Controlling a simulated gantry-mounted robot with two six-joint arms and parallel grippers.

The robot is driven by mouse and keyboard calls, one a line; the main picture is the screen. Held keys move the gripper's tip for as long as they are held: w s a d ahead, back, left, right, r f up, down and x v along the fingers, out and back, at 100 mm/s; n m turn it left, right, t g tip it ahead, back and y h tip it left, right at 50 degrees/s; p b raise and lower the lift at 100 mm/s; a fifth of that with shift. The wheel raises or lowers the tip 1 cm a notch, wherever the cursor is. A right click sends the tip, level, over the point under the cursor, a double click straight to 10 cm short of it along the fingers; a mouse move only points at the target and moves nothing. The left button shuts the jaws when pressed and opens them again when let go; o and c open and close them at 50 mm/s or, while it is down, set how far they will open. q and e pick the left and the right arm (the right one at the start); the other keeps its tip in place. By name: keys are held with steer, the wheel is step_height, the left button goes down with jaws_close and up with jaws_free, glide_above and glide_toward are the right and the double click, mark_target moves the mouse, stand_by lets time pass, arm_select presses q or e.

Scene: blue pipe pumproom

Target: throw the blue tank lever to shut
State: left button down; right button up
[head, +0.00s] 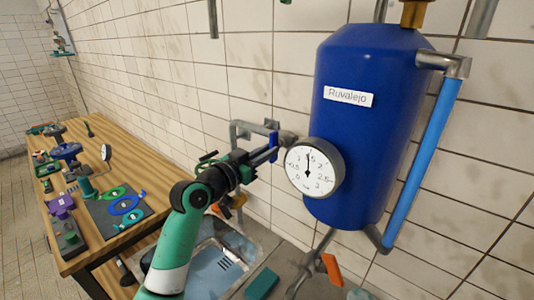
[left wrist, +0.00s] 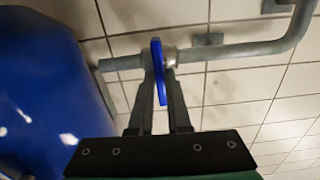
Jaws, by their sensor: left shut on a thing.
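The blue tank (head: 365,120) with a "Ruvalejo" label hangs at the tiled wall on the right of the head view. Its blue lever (head: 273,141) sits on a grey pipe left of the tank. In the left wrist view the lever (left wrist: 158,72) is seen nearly edge-on, between the fingertips. My left gripper (head: 264,156) is shut on the lever; its fingers (left wrist: 168,98) reach up to the pipe in the left wrist view. The fingers hide part of the lever in the head view. My right gripper is not in view.
A round white gauge (head: 314,167) stands out from the tank, close right of the left gripper. A light blue pipe (head: 422,160) runs down the tank's right side. A wooden bench (head: 122,160) with tools and several handwheels stands on the left. A basin (head: 215,265) lies below my arm.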

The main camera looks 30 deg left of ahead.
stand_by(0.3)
arm_select(q)
steer(key=c, duration=0.9)
jaws_free()
steer(key=s+p, duration=0.3)
steer(key=s, duration=0.1)
steer(key=s+a+p, duration=0.1)
steer(key=s+p, duration=0.5)
steer(key=s, duration=0.1)
steer(key=shift+s+a, duration=0.2)
steer(key=shift+s, duration=0.1)
